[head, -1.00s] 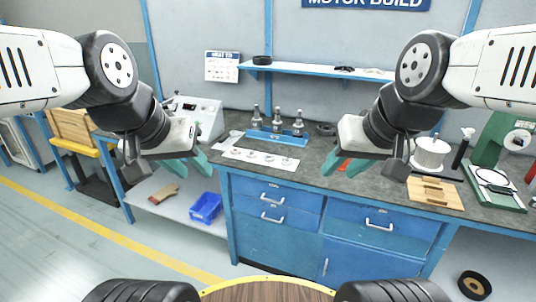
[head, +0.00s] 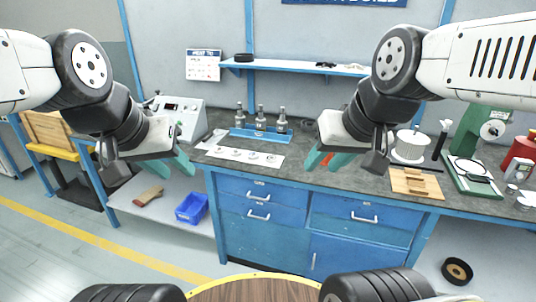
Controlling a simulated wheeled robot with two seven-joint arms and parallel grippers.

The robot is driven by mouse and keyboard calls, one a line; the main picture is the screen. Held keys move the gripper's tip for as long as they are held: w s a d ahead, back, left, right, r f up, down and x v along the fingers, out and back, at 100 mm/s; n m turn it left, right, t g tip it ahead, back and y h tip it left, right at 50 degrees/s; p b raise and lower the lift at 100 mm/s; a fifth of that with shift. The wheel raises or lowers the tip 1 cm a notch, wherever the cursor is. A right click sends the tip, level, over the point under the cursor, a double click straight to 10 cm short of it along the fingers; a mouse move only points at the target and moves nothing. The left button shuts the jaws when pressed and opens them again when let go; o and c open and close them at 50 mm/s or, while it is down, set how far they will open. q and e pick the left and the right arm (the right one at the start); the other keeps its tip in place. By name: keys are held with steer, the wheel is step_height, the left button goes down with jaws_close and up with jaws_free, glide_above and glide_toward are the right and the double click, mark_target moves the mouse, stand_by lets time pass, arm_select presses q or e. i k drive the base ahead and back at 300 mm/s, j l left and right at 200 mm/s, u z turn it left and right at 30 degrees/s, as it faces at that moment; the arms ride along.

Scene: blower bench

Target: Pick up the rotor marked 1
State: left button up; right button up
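Three grey upright parts with thin shafts stand in a blue rack (head: 247,136) at the back of the bench; they look like rotors: a left one (head: 240,117), a middle one (head: 261,119) and a right one (head: 282,122). Their marks are too small to read, so I cannot tell which is marked 1. My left gripper (head: 184,158) is in the air left of the rack, with teal fingers apart and empty.
A white sheet (head: 272,165) with several small round parts lies before the rack. A control box (head: 182,113) stands left. A white spool (head: 410,146), wooden board (head: 416,183) and green press (head: 467,130) stand right. A shelf (head: 300,68) hangs above.

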mark_target(240, 118)
steer(key=i+j, duration=0.35)
steer(key=i, duration=0.2)
steer(key=i+j, duration=0.35)
steer(key=i, duration=0.15)
steer(key=i+j+u, duration=0.1)
steer(key=i+j, duration=0.25)
steer(key=i, duration=0.2)
steer(key=i+j, duration=0.35)
steer(key=i, duration=0.15)
